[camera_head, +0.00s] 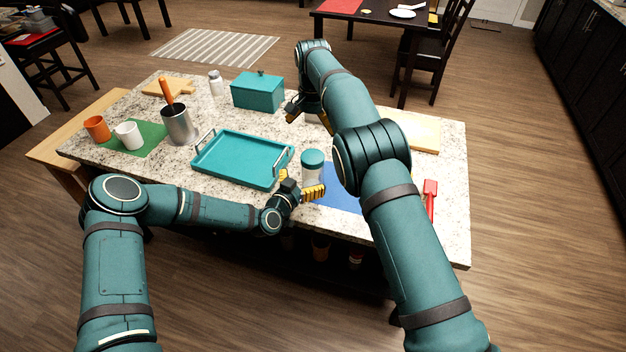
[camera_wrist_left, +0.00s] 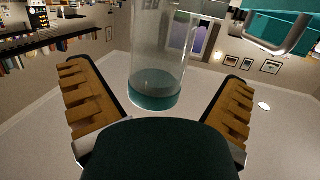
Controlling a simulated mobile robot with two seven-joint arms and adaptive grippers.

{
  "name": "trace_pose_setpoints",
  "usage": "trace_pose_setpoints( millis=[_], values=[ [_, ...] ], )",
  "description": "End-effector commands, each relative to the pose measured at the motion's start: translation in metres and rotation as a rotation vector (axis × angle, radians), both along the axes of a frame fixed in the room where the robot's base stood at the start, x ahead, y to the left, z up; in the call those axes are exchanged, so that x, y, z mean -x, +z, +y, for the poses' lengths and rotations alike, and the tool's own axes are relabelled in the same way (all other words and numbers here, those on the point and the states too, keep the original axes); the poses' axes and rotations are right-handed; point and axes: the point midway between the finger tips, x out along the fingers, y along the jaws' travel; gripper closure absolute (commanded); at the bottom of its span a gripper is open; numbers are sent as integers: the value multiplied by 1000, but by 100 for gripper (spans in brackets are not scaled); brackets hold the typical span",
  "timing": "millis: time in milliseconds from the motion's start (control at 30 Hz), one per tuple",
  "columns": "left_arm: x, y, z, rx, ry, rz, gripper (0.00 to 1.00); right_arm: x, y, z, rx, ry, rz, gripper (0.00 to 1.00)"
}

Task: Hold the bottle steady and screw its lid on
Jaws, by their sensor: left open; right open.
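The clear bottle (camera_head: 312,175) stands upright on the counter by the blue mat (camera_head: 342,200), with the teal lid (camera_head: 312,157) sitting on its top. How tightly the lid sits cannot be told. My left gripper (camera_head: 300,187) is open just in front of the bottle, its yellow fingers pointing toward it. In the left wrist view, which is upside down, the bottle (camera_wrist_left: 160,45) and lid (camera_wrist_left: 156,92) appear between the spread fingers, beyond them and apart from both.
A teal tray (camera_head: 240,158) lies left of the bottle. A teal box (camera_head: 258,92), a metal pot (camera_head: 180,125), two cups on a green mat (camera_head: 152,137) and a white shaker (camera_head: 216,83) stand behind and left. A red tool (camera_head: 430,197) lies right of my right arm.

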Motion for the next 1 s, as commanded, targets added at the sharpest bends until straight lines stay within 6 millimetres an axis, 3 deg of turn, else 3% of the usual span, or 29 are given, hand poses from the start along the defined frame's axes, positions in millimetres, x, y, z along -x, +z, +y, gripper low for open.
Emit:
trace_pose_setpoints(
  millis=[200,400,1000],
  values=[
    [35,6,20,-1,1,1,0,0,0,0,0,0,0,0],
    [52,9,29,0,0,0,0,0,0,0,0,0,0,0],
    [54,9,31,0,1,0,0,0,0,0,0,0,0,0]
  ],
)
